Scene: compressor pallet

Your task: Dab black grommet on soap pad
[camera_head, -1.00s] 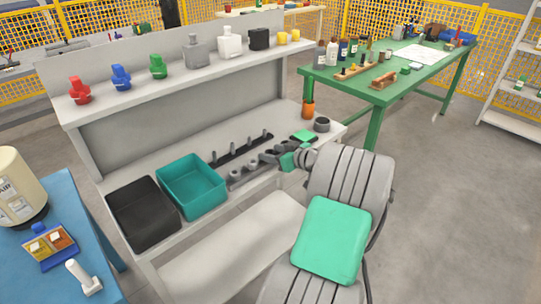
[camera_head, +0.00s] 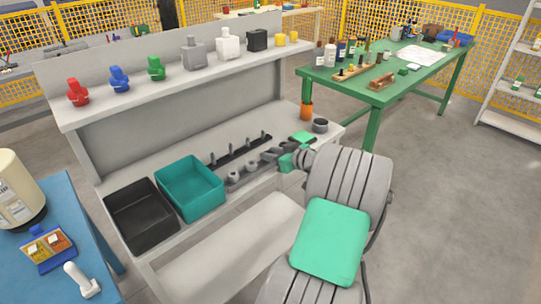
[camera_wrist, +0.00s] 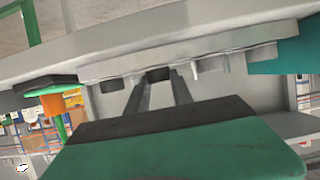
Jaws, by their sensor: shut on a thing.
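My gripper (camera_head: 268,154) reaches over the workbench beside the grey rack. In the wrist view its two dark fingers (camera_wrist: 159,80) are shut on a small dark piece, which looks like the black grommet (camera_wrist: 158,73). My arm hides most of the grommet in the head view. The soap pad (camera_head: 303,138) looks like the flat green pad with a dark base near the bench's right end. It also shows at the left of the wrist view (camera_wrist: 50,89), apart from the fingertips.
A grey rack (camera_head: 238,187) with round grey pieces lies near the bench's front edge. Behind it is a black strip with upright pegs (camera_head: 240,149). A dark round dish (camera_head: 320,126) and an orange cup (camera_head: 306,110) stand near the pad. Teal (camera_head: 190,207) and black bins stand left.

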